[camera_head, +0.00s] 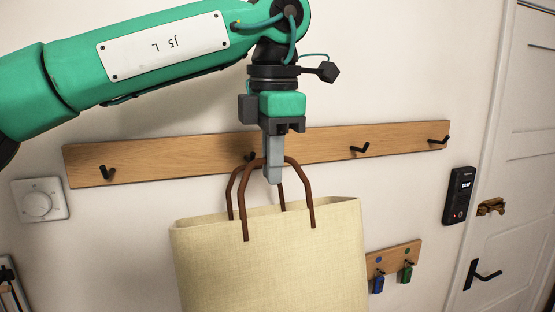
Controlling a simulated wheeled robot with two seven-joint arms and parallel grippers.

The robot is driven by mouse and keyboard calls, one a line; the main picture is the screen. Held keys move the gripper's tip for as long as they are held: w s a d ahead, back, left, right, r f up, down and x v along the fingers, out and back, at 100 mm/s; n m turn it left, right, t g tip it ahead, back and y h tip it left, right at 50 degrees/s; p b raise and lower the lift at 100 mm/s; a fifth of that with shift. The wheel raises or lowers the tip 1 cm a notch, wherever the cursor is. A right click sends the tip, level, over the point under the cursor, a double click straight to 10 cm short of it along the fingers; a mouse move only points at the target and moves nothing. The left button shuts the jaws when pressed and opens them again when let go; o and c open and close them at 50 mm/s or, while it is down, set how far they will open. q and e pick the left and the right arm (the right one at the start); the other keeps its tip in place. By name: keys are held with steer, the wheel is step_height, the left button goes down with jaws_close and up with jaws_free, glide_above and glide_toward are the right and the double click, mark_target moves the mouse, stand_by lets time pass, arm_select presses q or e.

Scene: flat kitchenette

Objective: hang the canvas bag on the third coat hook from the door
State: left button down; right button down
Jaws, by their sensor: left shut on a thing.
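The cream canvas bag (268,262) hangs upright by its brown handles from my left gripper (273,172). The gripper points down and is shut on the tops of the handles. Behind it, a wooden coat rack (200,157) is fixed to the wall, with black hooks. Counted from the door (525,150) at the right, the first hook (438,141) and second hook (359,149) are bare. My right gripper is not in view.
Another bare hook (107,173) is at the rack's left end. A white dial (39,200) is on the wall at left. A small key rack (395,258) with keys is beside the bag at right. A black wall panel (458,195) is by the door.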

arm_select(q)
steer(key=shift+w+a+f+b, duration=0.1)
steer(key=shift+w+f+b, duration=0.25)
steer(key=shift+f, duration=0.25)
steer(key=shift+w+a+f+b, duration=0.1)
steer(key=shift+w+f+b, duration=0.1)
steer(key=shift+f+b, duration=0.3)
steer(key=shift+f, duration=0.15)
